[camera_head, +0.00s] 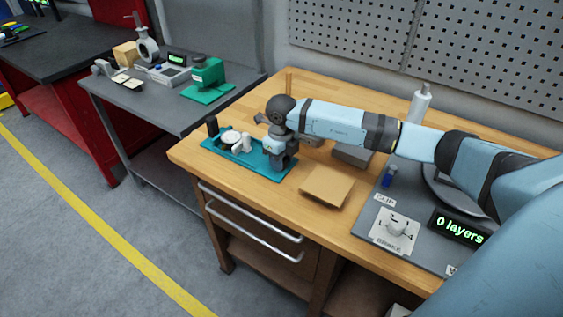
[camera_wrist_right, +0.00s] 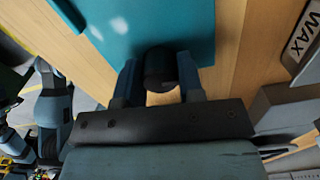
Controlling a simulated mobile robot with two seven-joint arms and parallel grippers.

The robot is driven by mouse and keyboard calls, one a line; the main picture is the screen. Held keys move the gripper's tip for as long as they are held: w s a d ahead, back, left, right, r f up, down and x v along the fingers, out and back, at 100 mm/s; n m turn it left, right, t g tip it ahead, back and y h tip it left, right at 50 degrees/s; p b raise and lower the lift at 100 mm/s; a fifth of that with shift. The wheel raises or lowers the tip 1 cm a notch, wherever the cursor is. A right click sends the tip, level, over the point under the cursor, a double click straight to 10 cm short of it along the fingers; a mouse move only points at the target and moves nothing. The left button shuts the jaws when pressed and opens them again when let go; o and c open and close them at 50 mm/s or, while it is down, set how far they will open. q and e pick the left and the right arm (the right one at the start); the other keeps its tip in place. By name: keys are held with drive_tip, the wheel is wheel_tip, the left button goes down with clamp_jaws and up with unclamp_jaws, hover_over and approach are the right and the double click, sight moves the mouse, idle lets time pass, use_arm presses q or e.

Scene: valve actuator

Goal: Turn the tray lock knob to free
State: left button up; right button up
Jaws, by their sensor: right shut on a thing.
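The teal tray (camera_head: 225,150) lies on the wooden workbench and holds several small white and grey parts. My right gripper (camera_head: 282,165) points down at the tray's right end. In the right wrist view, a dark round knob (camera_wrist_right: 160,65) stands at the teal tray's edge (camera_wrist_right: 185,22). The fingers of my right gripper (camera_wrist_right: 160,82) are on either side of it, shut on it. In the head view the gripper hides this knob. Its lock marking does not show, so its setting cannot be told. My left gripper is not in view.
A tan board (camera_head: 327,185) lies right of the tray on the bench. A grey mat (camera_head: 365,225) carries a white dial plate (camera_head: 393,231) and a "0 layers" display (camera_head: 459,227). A spray bottle (camera_head: 419,103) stands behind my right arm. The bench's front left strip is clear.

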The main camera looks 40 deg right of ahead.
drive_tip(key=shift+n, duration=0.4)
idle(0.3)
drive_tip(key=o, duration=0.9)
drive_tip(key=shift+o, duration=0.2)
wheel_tip(320, 180, up, 14)
drive_tip(key=shift+b, duration=0.35)
drive_tip(key=shift+f, duration=0.1)
